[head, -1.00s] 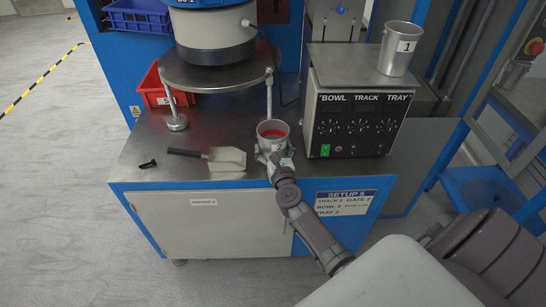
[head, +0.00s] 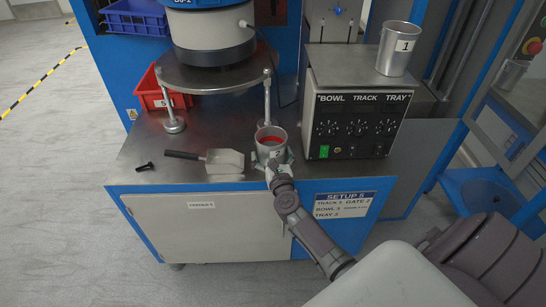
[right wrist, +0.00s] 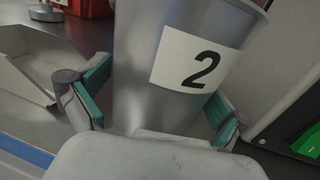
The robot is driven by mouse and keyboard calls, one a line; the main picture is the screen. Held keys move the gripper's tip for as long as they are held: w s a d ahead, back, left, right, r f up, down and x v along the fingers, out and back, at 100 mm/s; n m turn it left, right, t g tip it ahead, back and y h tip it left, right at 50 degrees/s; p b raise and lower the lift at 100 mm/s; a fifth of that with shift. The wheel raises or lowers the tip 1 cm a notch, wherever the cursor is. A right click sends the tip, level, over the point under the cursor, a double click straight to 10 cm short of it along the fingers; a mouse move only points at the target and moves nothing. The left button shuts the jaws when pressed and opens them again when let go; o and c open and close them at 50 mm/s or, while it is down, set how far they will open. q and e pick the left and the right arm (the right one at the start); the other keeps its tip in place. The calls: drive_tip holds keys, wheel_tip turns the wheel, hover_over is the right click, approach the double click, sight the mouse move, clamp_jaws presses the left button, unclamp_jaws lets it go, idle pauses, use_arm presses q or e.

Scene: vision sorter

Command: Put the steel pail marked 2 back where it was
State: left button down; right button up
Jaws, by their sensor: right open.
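The steel pail marked 2 (head: 270,135) stands upright on the steel bench top, left of the control box, with something red inside it. In the right wrist view the pail (right wrist: 170,100) fills the middle, its label 2 facing the camera. My right gripper (head: 272,158) is at the pail's front side. In the right wrist view its green-padded fingers (right wrist: 158,98) are open on either side of the pail, with a gap visible at the left; contact at the right cannot be told. My left gripper is not in view.
The pail marked 1 (head: 397,50) stands on the control box (head: 352,115). A scoop (head: 224,161) and a black bolt (head: 144,166) lie to the left on the bench. A red bin (head: 152,97) and the feeder's round plate (head: 213,78) on legs are behind.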

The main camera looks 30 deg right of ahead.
drive_tip(key=v, duration=1.2)
drive_tip(key=s+a+f+n+g+y, duration=0.25)
drive_tip(key=s+a+f+n, duration=0.2)
drive_tip(key=f+n, duration=0.55)
drive_tip(key=s+a+f+n+g+y, duration=0.25)
drive_tip(key=s+f+n, duration=0.4)
drive_tip(key=f, duration=0.45)
drive_tip(key=s+a+f+n+g+y, duration=0.2)
drive_tip(key=s+a+f+n+g, duration=0.15)
drive_tip(key=f+n, duration=0.65)
drive_tip(key=s+f+n+g, duration=0.2)
drive_tip(key=s+f+n, duration=0.2)
drive_tip(key=s, duration=0.5)
drive_tip(key=s+f+n+g, duration=0.3)
drive_tip(key=s+f+n, duration=0.2)
drive_tip(key=s+n, duration=0.2)
drive_tip(key=s+f+n+g, duration=0.2)
drive_tip(key=s+f+n, duration=0.3)
drive_tip(key=s, duration=0.6)
drive_tip(key=shift+d+f+h, duration=0.2)
drive_tip(key=shift+d+h, duration=0.1)
drive_tip(key=shift+d, duration=0.05)
